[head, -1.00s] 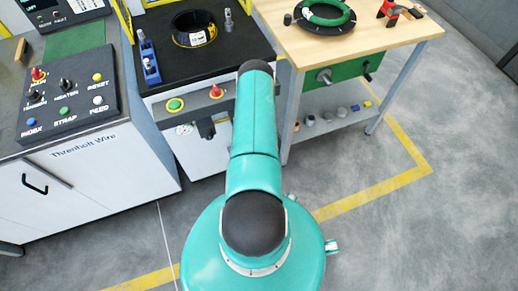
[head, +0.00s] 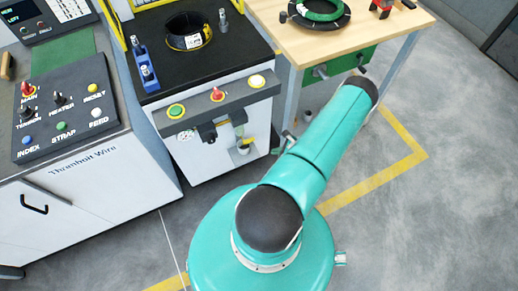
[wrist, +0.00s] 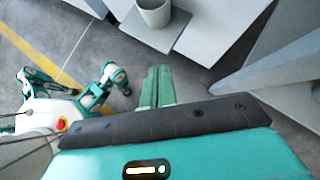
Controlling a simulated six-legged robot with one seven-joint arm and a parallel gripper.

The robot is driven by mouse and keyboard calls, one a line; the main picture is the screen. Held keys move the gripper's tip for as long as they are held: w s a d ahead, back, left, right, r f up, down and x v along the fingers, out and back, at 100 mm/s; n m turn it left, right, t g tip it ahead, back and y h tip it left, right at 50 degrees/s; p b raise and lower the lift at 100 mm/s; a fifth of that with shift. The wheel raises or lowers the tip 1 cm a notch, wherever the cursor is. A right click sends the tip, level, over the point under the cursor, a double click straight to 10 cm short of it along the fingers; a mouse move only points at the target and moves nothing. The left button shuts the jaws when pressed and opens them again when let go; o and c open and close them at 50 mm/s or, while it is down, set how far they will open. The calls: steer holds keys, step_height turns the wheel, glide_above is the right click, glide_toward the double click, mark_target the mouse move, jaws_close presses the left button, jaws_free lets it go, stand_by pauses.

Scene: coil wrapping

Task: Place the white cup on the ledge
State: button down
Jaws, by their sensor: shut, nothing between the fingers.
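A pale, whitish cup (wrist: 154,12) stands upright on a small grey ledge (wrist: 150,35) at the top of the wrist view, its upper part close to the picture's edge. The ledge juts from a white cabinet side. In the head view, a small cup-like shape (head: 243,146) shows low on the white machine's front, beside my arm. My gripper (wrist: 158,72) is shut and empty in the wrist view, its green fingers together, just below the ledge in the picture and apart from the cup.
The machine's button bar (head: 216,98) overhangs the front above the cup-like shape. A wooden table (head: 285,35) stands to the right, with a green coil (head: 320,10) on it. A control console (head: 65,115) is at left. Open grey floor (head: 440,200) lies at right.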

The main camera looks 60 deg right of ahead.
glide_toward(249, 151)
step_height(249, 151, down, 4)
steer(key=shift+w+a+f, duration=0.1)
steer(key=shift+w+a, duration=0.05)
steer(key=shift+w, duration=1)
steer(key=shift+w+a, duration=0.15)
steer(key=shift+w, duration=0.6)
steer(key=shift+w+a, duration=0.15)
steer(key=shift+w, duration=0.9)
steer(key=shift+s, duration=0.1)
